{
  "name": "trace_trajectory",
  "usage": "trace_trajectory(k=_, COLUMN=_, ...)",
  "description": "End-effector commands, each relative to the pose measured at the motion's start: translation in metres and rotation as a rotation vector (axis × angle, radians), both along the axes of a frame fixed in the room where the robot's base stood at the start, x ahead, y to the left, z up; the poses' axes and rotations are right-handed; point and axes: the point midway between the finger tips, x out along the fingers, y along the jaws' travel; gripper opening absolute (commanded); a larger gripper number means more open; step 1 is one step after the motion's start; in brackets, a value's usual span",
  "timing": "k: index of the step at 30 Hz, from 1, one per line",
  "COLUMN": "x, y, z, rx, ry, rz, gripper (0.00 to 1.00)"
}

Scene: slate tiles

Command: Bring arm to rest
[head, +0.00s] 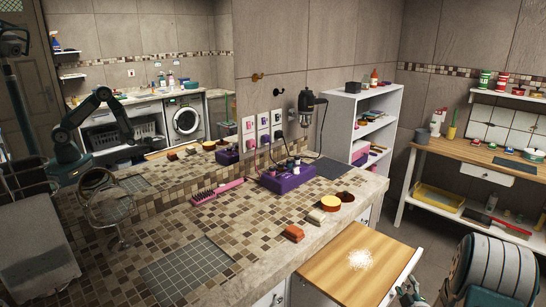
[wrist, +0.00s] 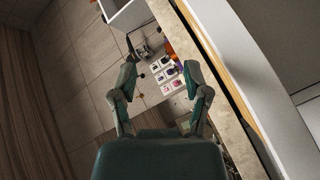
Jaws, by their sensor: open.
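My gripper (wrist: 156,80) shows in the wrist view with its two fingers spread wide apart. Nothing is between the fingers. Past the fingertips the wall sockets (wrist: 168,76) and a counter edge running diagonally are seen from a rolled angle. In the head view, teal and pale parts of my arm are at the lower right corner, and a bit of the gripper (head: 410,293) shows at the bottom edge, beside the open wooden surface. The mirror at the left shows a teal arm bent upward.
The tiled counter (head: 160,225) holds a purple box (head: 287,178), a pink brush (head: 217,192), a reddish-brown block (head: 293,233) and round brushes. A shelf (head: 350,130) and workbench (head: 475,158) stand behind.

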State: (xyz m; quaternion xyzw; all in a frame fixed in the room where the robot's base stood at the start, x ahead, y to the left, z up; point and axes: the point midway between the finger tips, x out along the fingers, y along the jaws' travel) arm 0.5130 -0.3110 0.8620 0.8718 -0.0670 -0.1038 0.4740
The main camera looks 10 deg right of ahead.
Motion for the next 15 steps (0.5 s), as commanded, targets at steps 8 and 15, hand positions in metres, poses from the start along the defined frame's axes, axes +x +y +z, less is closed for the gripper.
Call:
trace_trajectory(k=8, x=0.022, y=0.044, z=0.08, rx=0.126, ry=0.151, rz=-0.046, gripper=0.61)
trace_trajectory(k=15, x=0.01, y=0.094, z=0.14, rx=0.268, ry=0.266, rz=-0.118, gripper=0.61)
